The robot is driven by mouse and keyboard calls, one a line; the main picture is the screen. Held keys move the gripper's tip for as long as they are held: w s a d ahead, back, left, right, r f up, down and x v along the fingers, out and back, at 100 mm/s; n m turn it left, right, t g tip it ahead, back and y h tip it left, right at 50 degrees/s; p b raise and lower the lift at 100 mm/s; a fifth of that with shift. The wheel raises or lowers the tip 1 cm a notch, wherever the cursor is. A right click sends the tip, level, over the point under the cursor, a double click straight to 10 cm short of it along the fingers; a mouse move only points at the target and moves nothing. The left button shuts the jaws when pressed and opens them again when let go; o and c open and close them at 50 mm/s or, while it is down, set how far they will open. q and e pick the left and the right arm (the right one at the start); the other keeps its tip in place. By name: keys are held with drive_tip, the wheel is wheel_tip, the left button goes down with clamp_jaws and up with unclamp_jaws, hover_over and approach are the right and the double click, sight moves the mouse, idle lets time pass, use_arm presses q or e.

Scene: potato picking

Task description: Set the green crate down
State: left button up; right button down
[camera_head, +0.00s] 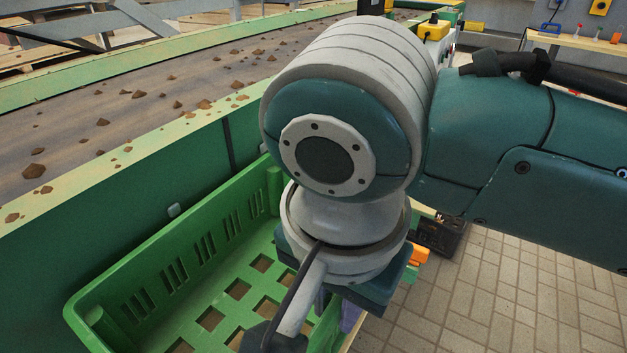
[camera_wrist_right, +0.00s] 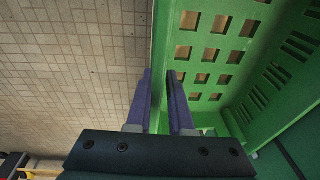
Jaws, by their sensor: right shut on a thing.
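The green crate (camera_head: 215,275) is at the lower left in the head view, beside the conveyor's green side wall. Its visible floor has square holes and holds nothing. My right gripper (camera_head: 335,312) is at the crate's right side, mostly hidden under my own wrist. In the right wrist view, the two purple fingers of my right gripper (camera_wrist_right: 162,78) are on either side of the crate's (camera_wrist_right: 270,40) wall, shut on it. Brownish material shows through the floor holes. Whether the crate touches a surface beneath is hidden. My left gripper is not in view.
A conveyor belt (camera_head: 130,115) with scattered brown clods runs along the left behind its green side wall (camera_head: 110,225). Open paved floor (camera_head: 510,305) lies to the right. A shelf (camera_head: 580,42) with small items stands at the far back right.

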wheel_tip(320, 180, down, 3)
drive_tip(key=shift+b, duration=0.55)
drive_tip(key=shift+f, duration=0.5)
drive_tip(key=c, duration=0.8)
unclamp_jaws()
